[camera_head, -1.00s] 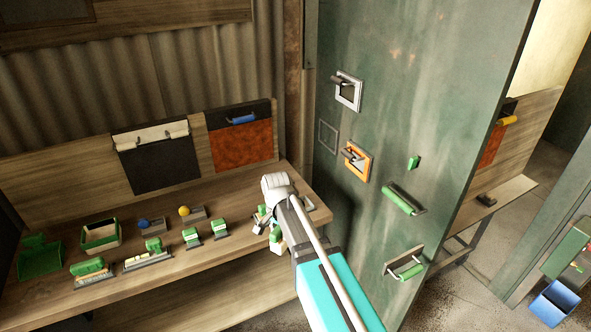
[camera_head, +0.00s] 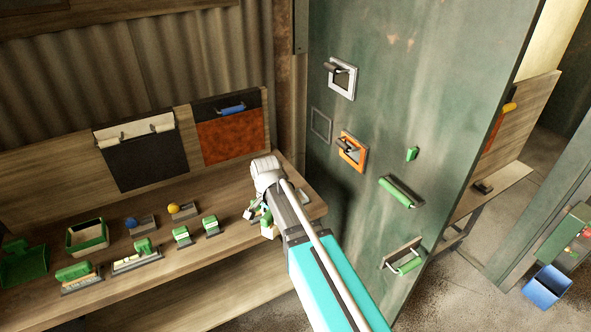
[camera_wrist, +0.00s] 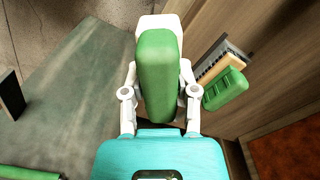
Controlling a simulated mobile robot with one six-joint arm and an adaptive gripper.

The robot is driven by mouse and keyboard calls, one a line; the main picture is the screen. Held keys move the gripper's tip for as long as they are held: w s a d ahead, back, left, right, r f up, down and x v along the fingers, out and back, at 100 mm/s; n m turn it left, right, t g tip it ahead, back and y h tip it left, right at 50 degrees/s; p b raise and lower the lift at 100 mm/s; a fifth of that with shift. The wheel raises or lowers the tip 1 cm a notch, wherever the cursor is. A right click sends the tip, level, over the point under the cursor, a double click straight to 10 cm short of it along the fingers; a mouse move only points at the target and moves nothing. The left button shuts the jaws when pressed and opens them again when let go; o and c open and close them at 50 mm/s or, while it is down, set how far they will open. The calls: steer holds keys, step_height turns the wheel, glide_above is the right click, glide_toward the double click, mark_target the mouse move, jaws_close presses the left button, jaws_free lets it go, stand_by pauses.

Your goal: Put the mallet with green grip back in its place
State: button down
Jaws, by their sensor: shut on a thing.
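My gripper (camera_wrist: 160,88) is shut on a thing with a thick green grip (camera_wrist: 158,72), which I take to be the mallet. In the wrist view the green part lies between my two white fingers, with a pale part beyond its far end. In the head view my gripper (camera_head: 262,212) is over the right end of the wooden bench (camera_head: 215,262). My arm hides most of what it holds there. I cannot tell whether the held thing touches the bench.
A green-handled brush (camera_wrist: 224,88) lies on the bench close to my gripper. Several green-handled tools stand further left, with a green-rimmed tray (camera_head: 88,238). A green metal panel (camera_head: 440,90) with handles and latches rises to the right. A blue bin (camera_head: 547,287) stands on the floor.

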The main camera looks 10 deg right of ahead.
steer(key=w+d+r+m+p, duration=0.1)
steer(key=w+d+m, duration=0.2)
steer(key=w+d, duration=0.2)
steer(key=w+d+r+m+p, duration=0.2)
steer(key=w+d, duration=0.4)
steer(key=w, duration=0.6)
steer(key=shift+d+r+m, duration=0.2)
steer(key=shift+d+m, duration=0.05)
steer(key=shift+m, duration=0.55)
steer(key=shift+w, duration=0.1)
steer(key=shift+f, duration=0.15)
steer(key=shift+f+b, duration=2)
steer(key=shift+f, duration=0.05)
steer(key=shift+f+b, duration=1.5)
steer(key=shift+c, duration=1.5)
jaws_free()
